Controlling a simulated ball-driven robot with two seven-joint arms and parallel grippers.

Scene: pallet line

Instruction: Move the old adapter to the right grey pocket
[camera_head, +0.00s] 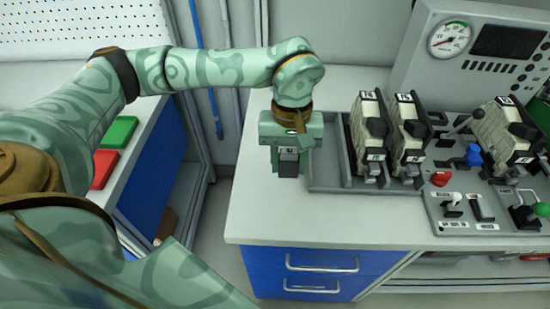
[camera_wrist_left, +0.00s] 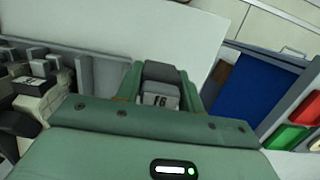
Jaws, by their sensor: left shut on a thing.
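My left gripper (camera_head: 289,160) is shut on a small dark grey adapter (camera_head: 288,168). I cannot tell which pocket is the right grey one. My right gripper is not in view.
A panel with a gauge (camera_head: 450,38) stands at the back. A third module (camera_head: 503,130), a blue knob (camera_head: 473,155), a red button (camera_head: 441,178) and levers sit on the right. The counter front is clear.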

